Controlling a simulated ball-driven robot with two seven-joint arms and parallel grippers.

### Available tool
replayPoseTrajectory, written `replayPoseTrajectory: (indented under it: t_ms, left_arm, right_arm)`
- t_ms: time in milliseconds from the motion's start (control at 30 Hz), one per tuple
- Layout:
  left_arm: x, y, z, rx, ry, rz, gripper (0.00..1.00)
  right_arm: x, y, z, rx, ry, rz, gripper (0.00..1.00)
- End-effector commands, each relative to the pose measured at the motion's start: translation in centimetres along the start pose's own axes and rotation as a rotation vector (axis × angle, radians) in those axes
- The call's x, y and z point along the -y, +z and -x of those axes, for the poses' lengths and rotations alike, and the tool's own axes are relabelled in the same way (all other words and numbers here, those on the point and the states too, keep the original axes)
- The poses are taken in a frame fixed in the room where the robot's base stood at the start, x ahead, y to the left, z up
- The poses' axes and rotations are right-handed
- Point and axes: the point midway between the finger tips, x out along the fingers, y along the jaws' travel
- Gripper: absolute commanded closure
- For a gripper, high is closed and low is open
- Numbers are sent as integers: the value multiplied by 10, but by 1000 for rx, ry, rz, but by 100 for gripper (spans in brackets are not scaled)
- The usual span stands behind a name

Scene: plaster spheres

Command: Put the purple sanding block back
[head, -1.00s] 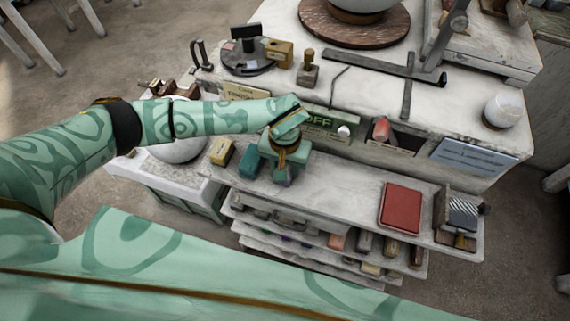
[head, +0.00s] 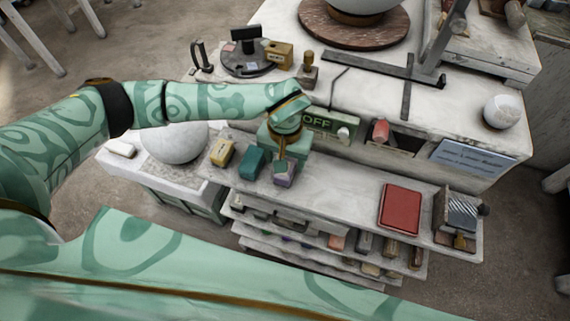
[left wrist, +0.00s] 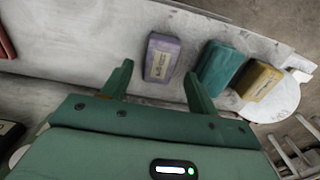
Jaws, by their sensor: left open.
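The purple sanding block (head: 284,174) lies on the pale upper shelf (head: 335,187), at the right end of a row with a teal block (head: 252,162) and a yellow block (head: 222,153). My left gripper (head: 282,156) is over it at its back side and partly hides it in the head view. In the left wrist view, the purple block (left wrist: 162,57) lies just ahead of the open fingertips (left wrist: 158,74), roughly in line with the gap, with bare shelf showing around it. Contact with the fingers cannot be told. My right gripper is not in view.
A red flat object (head: 401,208) and a striped grey block (head: 462,212) lie farther right on the shelf. Lower racks (head: 330,240) hold several small blocks. An OFF sign (head: 318,122) stands behind my gripper. The shelf middle is clear.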

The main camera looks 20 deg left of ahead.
Motion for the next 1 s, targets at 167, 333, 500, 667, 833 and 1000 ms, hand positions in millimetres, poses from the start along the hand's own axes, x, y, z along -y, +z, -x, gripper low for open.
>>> replayPoseTrajectory:
  t_ms: [167,333,500,667,833,1000]
  left_arm:
    - [1,-1,44,-5,-2,-2,41]
    - [0,0,70,-2,-1,-1,41]
    - [0,0,80,1,-1,0,41]
    - [0,0,80,1,-1,0,41]
    - [0,0,80,1,-1,0,41]
    - [0,0,80,1,-1,0,41]
  right_arm:
    - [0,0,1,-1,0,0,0]
    - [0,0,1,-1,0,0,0]
    - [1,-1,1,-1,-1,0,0]
    - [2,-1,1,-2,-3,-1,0]
    - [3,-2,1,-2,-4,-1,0]
    - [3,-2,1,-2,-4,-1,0]
